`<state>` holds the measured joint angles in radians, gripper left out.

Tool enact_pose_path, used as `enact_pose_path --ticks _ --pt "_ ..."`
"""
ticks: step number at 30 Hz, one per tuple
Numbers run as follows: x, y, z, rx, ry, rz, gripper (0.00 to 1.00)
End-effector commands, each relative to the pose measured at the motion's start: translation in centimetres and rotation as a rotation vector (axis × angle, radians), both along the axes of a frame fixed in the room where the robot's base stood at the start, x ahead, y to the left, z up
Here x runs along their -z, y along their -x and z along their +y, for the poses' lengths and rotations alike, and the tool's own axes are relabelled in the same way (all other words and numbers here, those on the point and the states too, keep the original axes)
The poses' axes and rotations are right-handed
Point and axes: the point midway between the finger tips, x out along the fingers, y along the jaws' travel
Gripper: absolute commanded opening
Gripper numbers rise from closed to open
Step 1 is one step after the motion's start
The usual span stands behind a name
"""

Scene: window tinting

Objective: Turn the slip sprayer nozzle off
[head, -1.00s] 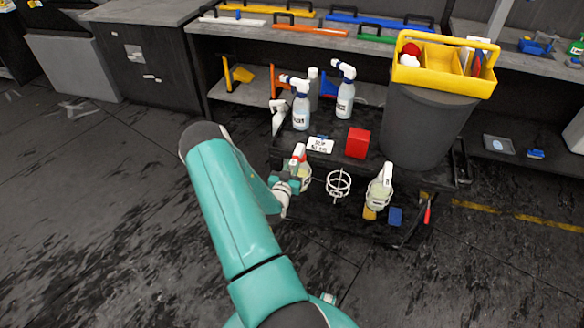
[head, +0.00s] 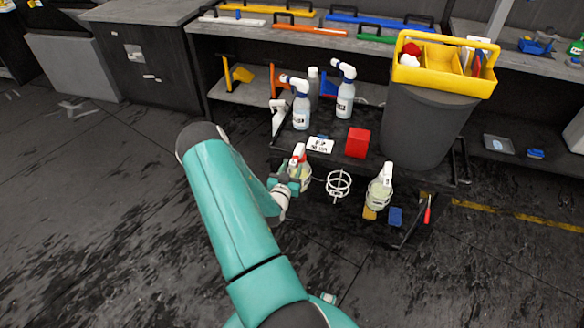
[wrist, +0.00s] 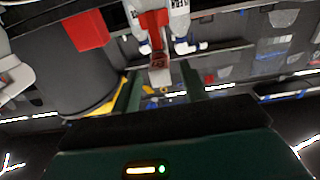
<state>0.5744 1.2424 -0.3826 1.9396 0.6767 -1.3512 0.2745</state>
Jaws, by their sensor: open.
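A spray bottle with a white and red head (head: 299,153) stands in a ring holder on the low front of the dark cart, right beside my gripper (head: 286,181). I take it for the slip sprayer, but I cannot read its label. In the wrist view, a red piece with a pale, blocky tip, probably its nozzle (wrist: 159,66), lies between the two green fingers of my gripper (wrist: 160,90). The fingers are apart, with a gap on each side of the tip. I cannot tell whether the nozzle is on or off. The arm partly hides the bottle's near side.
An empty white ring holder (head: 339,184) and another sprayer (head: 381,187) stand to the right. Two blue-white sprayers (head: 301,104) (head: 345,91), a small card (head: 320,145) and a red block (head: 357,142) are on the upper level. A grey bin (head: 428,125) stands behind.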

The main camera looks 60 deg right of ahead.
Motion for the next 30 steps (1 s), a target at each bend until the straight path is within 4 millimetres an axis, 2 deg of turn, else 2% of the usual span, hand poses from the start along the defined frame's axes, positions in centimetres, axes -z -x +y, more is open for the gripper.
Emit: enact_pose_path --ticks 12,16,21,30 --pt "0.1 1.3 8.7 -0.003 -0.003 0.003 0.44" --pt "0.0 1.6 10.9 -0.004 -0.002 0.002 0.44" --pt "0.0 1.9 12.4 -0.002 -0.001 0.001 0.44" --pt "0.0 2.0 12.6 -0.001 0.0 0.001 0.44"
